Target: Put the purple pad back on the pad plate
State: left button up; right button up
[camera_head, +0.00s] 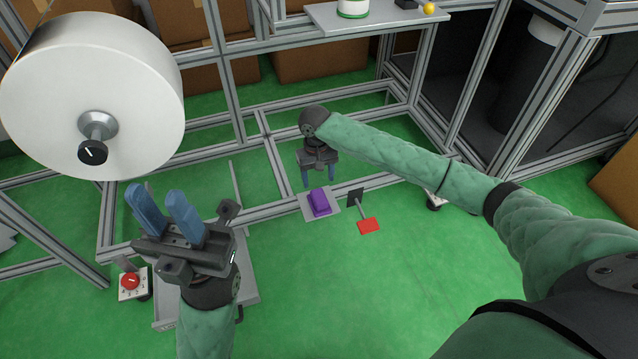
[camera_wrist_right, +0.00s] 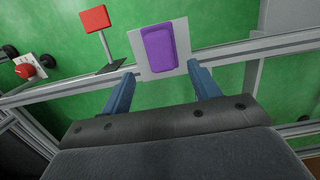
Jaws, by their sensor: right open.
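The purple pad (camera_head: 319,202) lies on a light grey square plate (camera_head: 333,211) by the frame's front rail. In the right wrist view, the purple pad (camera_wrist_right: 158,47) sits within the outline of the plate (camera_wrist_right: 144,70), just beyond my fingertips. My right gripper (camera_head: 319,184) points down beside the pad's far edge in the head view. In the wrist view my right gripper (camera_wrist_right: 162,78) has its fingers apart with nothing between them. My left gripper (camera_head: 153,194) is raised at the left with its blue fingers apart and empty.
A red square paddle (camera_head: 368,226) on a thin stem stands right of the plate. A large white roll (camera_head: 60,100) is at the upper left. A red button box (camera_head: 131,284) is at the lower left. Aluminium rails (camera_head: 255,217) run around the plate; green floor lies in front.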

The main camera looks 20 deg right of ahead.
jog(key=shift+w+r+p, duration=0.2)
jog(key=shift+r+p, duration=0.25)
jog(key=shift+r, duration=1.05)
